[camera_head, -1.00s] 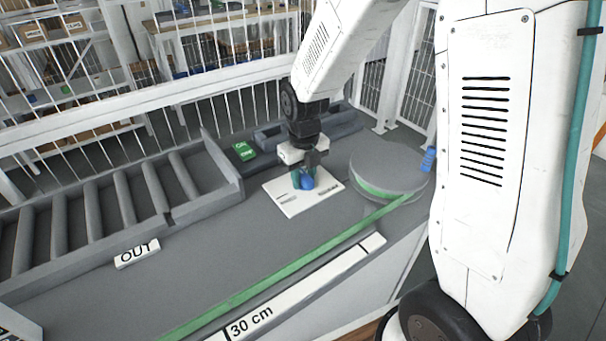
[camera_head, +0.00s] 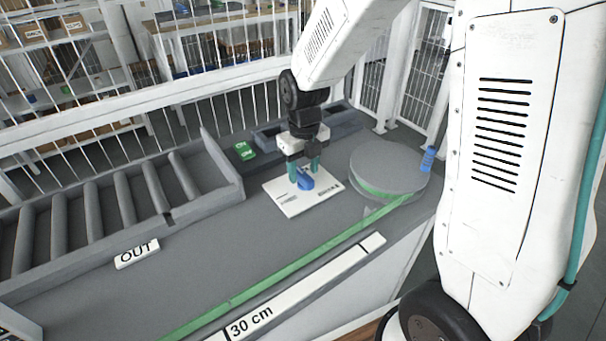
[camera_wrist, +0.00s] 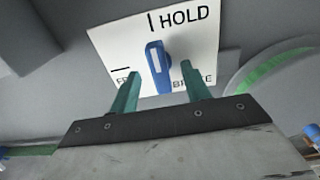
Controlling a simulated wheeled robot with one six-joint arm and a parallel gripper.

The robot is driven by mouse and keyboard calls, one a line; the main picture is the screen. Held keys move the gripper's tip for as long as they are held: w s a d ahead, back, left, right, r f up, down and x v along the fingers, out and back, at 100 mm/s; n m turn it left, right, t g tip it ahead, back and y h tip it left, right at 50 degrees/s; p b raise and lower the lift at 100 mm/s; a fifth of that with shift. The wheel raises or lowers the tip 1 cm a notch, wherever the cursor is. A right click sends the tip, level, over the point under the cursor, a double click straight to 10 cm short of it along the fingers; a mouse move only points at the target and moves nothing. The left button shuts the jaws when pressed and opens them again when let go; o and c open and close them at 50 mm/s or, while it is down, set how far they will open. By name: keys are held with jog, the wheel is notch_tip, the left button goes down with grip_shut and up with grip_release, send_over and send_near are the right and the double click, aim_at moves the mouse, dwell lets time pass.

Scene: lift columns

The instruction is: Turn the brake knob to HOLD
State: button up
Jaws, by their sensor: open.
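The blue brake knob (camera_head: 306,182) stands on a white label plate (camera_head: 291,206) on the grey bench. In the wrist view the knob (camera_wrist: 158,72) has a white stripe that points up, close to in line with the black tick beside the word HOLD on the plate (camera_wrist: 215,45). A second tick is at the left above a partly hidden word, and lower text is partly covered. My gripper (camera_head: 304,170) is open over the knob. In the wrist view its teal fingers (camera_wrist: 160,70) are either side of the knob, with visible gaps.
A round grey disc (camera_head: 388,172) with a green strap (camera_head: 290,265) is right of the plate. A green block (camera_head: 244,151) and a ridged grey tray (camera_head: 200,190) lie to the left. A small blue object (camera_head: 428,160) stands behind the disc. A white fence runs behind.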

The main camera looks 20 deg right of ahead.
aim_at(305, 176)
jog(key=shift+r, duration=3.2)
jog(key=n, duration=0.3)
jog(key=shift+s+f+n, duration=0.1)
jog(key=shift+s+n, duration=0.3)
jog(key=s+d+r+n, duration=0.1)
jog(key=s+r+n, duration=0.2)
jog(key=s+n, duration=0.5)
jog(key=s+d+r+n+t, duration=0.1)
jog(key=s+r+n, duration=0.3)
jog(key=s+n, duration=0.4)
jog(key=s+d+r+n, duration=0.1)
jog(key=s+r+n, duration=0.3)
jog(key=s+n, duration=0.4)
jog(key=shift+s+n, duration=0.15)
jog(key=shift+n, duration=2.75)
jog(key=shift+d, duration=0.1)
